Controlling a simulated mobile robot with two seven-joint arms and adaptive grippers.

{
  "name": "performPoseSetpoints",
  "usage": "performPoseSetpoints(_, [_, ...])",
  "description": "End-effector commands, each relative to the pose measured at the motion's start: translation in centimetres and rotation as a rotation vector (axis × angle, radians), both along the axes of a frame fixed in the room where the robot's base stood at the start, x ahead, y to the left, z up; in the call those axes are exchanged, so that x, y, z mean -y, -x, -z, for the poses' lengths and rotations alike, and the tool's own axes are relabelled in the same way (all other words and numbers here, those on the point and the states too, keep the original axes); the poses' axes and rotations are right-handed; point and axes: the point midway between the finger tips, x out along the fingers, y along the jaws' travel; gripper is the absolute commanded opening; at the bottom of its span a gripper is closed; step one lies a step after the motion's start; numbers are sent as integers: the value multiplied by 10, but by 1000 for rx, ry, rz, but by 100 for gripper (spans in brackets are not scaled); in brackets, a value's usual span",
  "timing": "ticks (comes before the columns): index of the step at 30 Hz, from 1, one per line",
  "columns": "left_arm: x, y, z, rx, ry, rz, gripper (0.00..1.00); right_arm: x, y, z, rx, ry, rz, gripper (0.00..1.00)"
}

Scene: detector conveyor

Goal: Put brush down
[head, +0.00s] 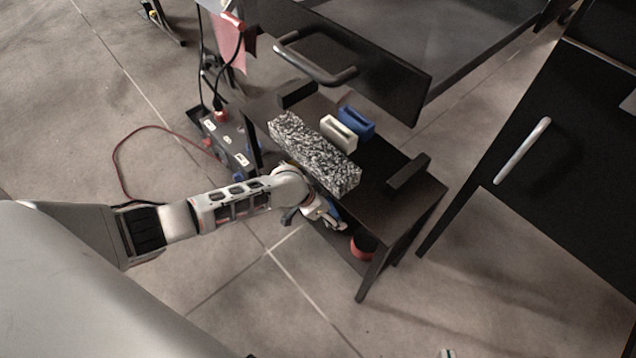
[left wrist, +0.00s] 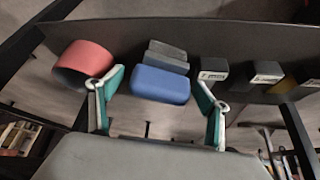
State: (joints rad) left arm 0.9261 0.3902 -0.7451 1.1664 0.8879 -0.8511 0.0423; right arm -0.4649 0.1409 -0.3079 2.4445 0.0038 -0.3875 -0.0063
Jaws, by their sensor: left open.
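The brush, a blue block with a grey part behind it, sits on a dark shelf in the left wrist view (left wrist: 160,86). My left gripper (left wrist: 158,92) is open, with one finger on each side of the brush and visible gaps between. In the head view my left gripper (head: 322,219) reaches in at the lower level of the dark table, below the speckled block. A bit of blue shows beside it there, mostly hidden by the gripper. A small pale piece at the bottom edge, likely my right gripper (head: 447,353), is almost all out of frame.
A red round item (head: 363,246) stands near the brush on the lower shelf. The table top (head: 405,208) carries a speckled block (head: 313,155), a white block (head: 338,134) and a blue block (head: 356,123). Several labelled blocks (left wrist: 213,73) line the shelf. A red cable lies left.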

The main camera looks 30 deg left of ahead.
Motion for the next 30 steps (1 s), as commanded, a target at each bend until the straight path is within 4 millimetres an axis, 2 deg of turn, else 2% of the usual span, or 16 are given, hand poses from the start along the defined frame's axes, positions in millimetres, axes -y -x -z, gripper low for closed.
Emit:
performPoseSetpoints(5, [-8, 2, -34, 17, 0, 0, 77, 6, -8, -16, 32, 29, -3, 0])
performPoseSetpoints(7, [-11, 6, -49, 21, -1, 1, 77, 19, 6, 6, -18, 84, -13, 0])
performPoseSetpoints(9, [-16, 13, -64, 21, -1, 0, 77, 27, 9, 11, -30, 116, -15, 0])
performPoseSetpoints(12, [-31, 38, -53, 9, -2, 0, 77, 31, 12, 16, -41, 131, -16, 0])
performPoseSetpoints(21, [-66, 92, -49, 4, -1, 0, 77, 44, 17, 24, -63, 177, -17, 0])
performPoseSetpoints(27, [-79, 112, -46, 3, 0, 1, 77, 47, 19, 25, -68, 186, -16, 0])
performPoseSetpoints(30, [-82, 116, -46, 3, 1, 0, 77, 47, 19, 25, -70, 188, -16, 0])
